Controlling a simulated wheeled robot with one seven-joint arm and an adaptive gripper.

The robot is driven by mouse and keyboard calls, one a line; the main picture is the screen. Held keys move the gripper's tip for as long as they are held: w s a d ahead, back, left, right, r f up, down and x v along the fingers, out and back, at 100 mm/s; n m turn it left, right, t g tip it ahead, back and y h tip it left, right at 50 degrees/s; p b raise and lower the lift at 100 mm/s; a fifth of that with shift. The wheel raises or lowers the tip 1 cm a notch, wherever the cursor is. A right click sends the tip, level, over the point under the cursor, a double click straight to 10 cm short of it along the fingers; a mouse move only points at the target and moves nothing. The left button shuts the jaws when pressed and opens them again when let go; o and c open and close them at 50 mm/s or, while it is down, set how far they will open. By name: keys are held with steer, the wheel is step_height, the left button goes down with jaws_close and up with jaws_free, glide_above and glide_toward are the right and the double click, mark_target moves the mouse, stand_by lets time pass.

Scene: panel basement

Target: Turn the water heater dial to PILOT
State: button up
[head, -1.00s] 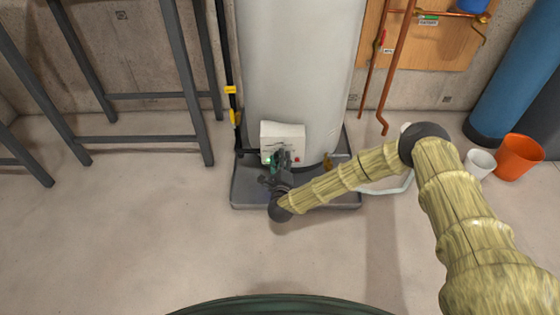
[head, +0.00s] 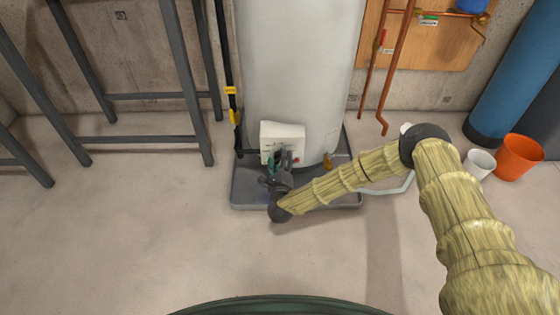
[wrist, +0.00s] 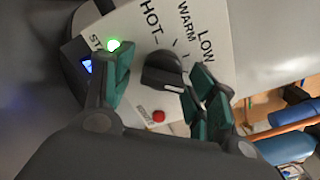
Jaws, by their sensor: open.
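The water heater (head: 300,70) is a tall pale cylinder with a white control box (head: 283,131) low on its front. My gripper (head: 281,160) is in front of this box. In the wrist view the dark dial (wrist: 160,72) sits between the two green-padded fingers of my gripper (wrist: 159,66). The fingers are open, with gaps beside the dial. The dial's white mark points toward the right finger. HOT, WARM and LOW are readable around the dial's upper side. No PILOT label is readable; the right finger hides part of the panel.
A green light (wrist: 114,45) and a red button (wrist: 158,116) are on the panel near the fingers. The heater stands in a grey drain pan (head: 244,196). Copper pipes (head: 393,75) run at right, a dark metal frame (head: 190,90) stands at left. The floor in front is clear.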

steer(key=shift+s, duration=0.1)
steer(key=s, duration=1.1)
steer(key=shift+s, duration=0.4)
steer(key=s+d+f+n+g+y, duration=0.1)
steer(key=s+f+n+g, duration=0.2)
steer(key=s+n, duration=0.3)
steer(key=s+f+n+g+y, duration=0.2)
steer(key=s+f+n+g, duration=0.25)
steer(key=s, duration=0.35)
steer(key=s+d+f+n+g+y, duration=0.1)
steer(key=s+f+n+g, duration=0.2)
steer(key=s+n, duration=0.35)
steer(key=s+d+r+n+g+h, duration=0.2)
steer(key=s+d+n+g, duration=0.2)
steer(key=s+d, duration=0.6)
steer(key=s+d+r+n+g+h, duration=0.2)
steer(key=s+d+n+g, duration=0.25)
steer(key=s+d, duration=0.6)
step_height(320, 180, up, 38)
steer(key=t+p, duration=0.1)
steer(key=p, duration=3.7)
steer(key=shift+w+p, duration=0.2)
steer(key=shift+p, duration=0.1)
